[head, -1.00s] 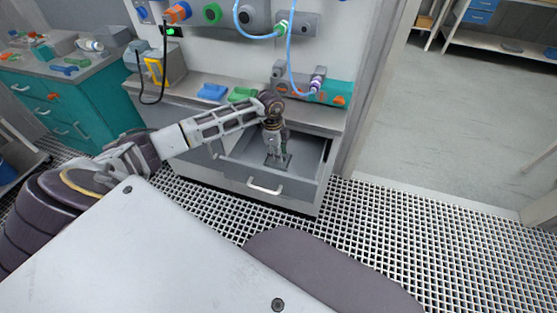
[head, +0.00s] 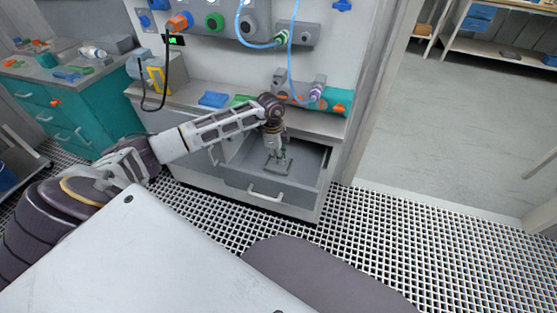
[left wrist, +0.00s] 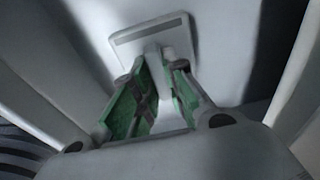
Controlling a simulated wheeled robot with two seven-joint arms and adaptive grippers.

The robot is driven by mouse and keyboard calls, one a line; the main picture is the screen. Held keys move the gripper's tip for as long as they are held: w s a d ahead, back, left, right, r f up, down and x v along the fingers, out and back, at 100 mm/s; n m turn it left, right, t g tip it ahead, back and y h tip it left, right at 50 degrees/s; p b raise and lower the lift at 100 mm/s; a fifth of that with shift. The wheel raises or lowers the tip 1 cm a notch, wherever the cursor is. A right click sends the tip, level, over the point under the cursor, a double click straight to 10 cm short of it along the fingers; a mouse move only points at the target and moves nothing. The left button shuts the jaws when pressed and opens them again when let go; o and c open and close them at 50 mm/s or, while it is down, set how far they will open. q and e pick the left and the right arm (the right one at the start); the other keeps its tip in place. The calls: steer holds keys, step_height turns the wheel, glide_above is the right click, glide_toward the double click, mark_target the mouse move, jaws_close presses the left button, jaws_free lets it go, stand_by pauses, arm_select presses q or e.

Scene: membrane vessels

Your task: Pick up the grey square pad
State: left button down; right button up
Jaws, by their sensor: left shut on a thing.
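The grey square pad (head: 286,170) is in the open drawer (head: 240,178) under the counter in the head view. In the left wrist view the pad (left wrist: 150,35) is a pale plate with a darker strip and an upright rib in its middle. My left gripper (head: 277,156) points down into the drawer. Its green-lined fingers (left wrist: 158,85) are shut on the pad's rib. Whether the pad touches the drawer floor is hard to tell. My right gripper is not in view.
The drawer walls surround the gripper closely; its front has a white handle (head: 265,195). The counter above holds a blue block (head: 214,99) and a green block (head: 241,100). Blue hoses (head: 291,70) hang above it. The grated floor on the right is clear.

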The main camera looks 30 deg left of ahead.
arm_select(q)
step_height(320, 180, up, 8)
steer(key=shift+f+p, duration=0.1)
steer(key=shift+p, duration=0.45)
steer(key=shift+r, duration=0.2)
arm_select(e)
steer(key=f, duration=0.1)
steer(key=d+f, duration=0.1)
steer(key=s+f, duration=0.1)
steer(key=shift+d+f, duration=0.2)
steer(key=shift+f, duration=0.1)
